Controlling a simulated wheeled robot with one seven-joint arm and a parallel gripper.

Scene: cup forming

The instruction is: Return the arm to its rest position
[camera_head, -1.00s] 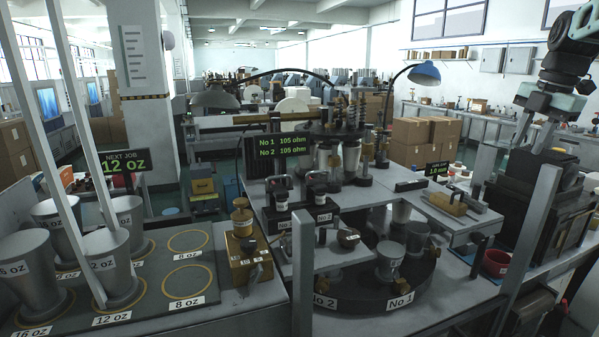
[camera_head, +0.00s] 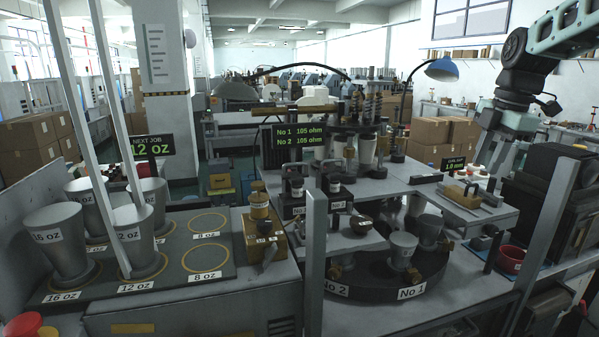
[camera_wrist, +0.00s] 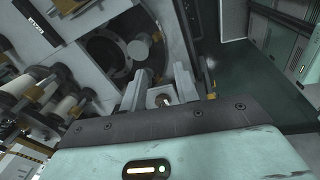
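My arm comes in at the top right of the head view. My gripper (camera_head: 497,158) hangs from it, above the right side of the bench. In the wrist view, my gripper (camera_wrist: 160,88) shows two pale fingers with a gap between them, and no held object is clear. Behind the fingers is a dark round opening in the machine (camera_wrist: 108,50).
A round dark turntable (camera_head: 375,283) carries metal cups. Steel cups stand on the left board (camera_head: 180,285). Upright grey posts (camera_head: 315,260) rise in front. A black machine (camera_head: 555,215) and a red bowl (camera_head: 511,260) are at right.

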